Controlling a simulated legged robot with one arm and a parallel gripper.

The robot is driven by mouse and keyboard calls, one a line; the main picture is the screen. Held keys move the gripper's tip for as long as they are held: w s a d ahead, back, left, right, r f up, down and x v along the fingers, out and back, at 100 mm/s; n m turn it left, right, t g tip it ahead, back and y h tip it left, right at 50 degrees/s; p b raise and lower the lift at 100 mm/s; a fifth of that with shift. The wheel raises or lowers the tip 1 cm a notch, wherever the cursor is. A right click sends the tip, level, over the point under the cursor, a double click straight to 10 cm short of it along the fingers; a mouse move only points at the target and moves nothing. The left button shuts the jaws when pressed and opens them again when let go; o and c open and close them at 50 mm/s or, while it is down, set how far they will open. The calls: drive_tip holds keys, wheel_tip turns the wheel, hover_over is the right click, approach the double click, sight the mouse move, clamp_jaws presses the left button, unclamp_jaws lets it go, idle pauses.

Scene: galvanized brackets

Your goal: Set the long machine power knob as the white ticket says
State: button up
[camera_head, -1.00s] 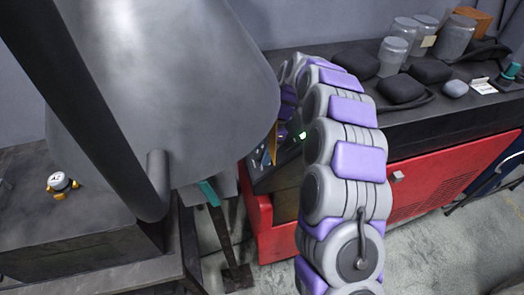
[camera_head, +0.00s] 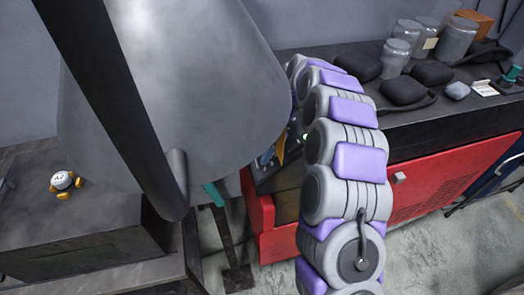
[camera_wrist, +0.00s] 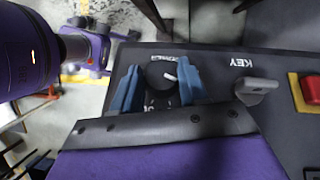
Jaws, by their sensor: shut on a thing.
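In the wrist view the black round power knob (camera_wrist: 156,76) with a white pointer mark sits on the dark control panel (camera_wrist: 222,66). The pointer lies toward the picture's right. My gripper (camera_wrist: 157,86) has its blue fingers on both sides of the knob and is shut on it. The label above the knob is partly covered, and the marks below it are partly hidden by my gripper. In the head view a small white card (camera_head: 485,88), possibly the ticket, lies on the bench; its writing is too small to read.
On the panel right of the knob are a grey key handle (camera_wrist: 257,86) under "KEY" and a red button (camera_wrist: 312,89) on yellow. In the head view a large grey hood (camera_head: 180,80) hides much. Glass jars (camera_head: 396,52) and black pouches (camera_head: 403,90) crowd the bench (camera_head: 440,119).

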drive_tip(key=shift+d+r+t+p, duration=0.1)
drive_tip(key=shift+r+t+p, duration=0.05)
drive_tip(key=shift+t+p, duration=0.2)
drive_tip(key=m+t+p, duration=0.1)
drive_tip(key=p, duration=0.2)
drive_tip(key=shift+s+d+r+m+t+y, duration=0.1)
drive_tip(key=shift+m+t+y, duration=0.2)
drive_tip(key=shift+m+t, duration=0.1)
drive_tip(key=shift+s+m+t+p, duration=0.15)
drive_tip(key=shift+m+t+p, duration=0.3)
drive_tip(key=shift+p, duration=0.2)
drive_tip(key=m+t+p, duration=0.2)
drive_tip(key=shift+s+f+t, duration=0.1)
drive_tip(key=shift+f+t, duration=0.1)
drive_tip(key=shift+t, duration=0.1)
drive_tip(key=shift+s+f+m+t, duration=0.1)
drive_tip(key=shift+f+m+t, duration=0.1)
drive_tip(key=shift+m+t, duration=0.5)
drive_tip(key=shift+t, duration=0.3)
drive_tip(key=o, duration=1)
drive_tip(key=shift+o, duration=0.2)
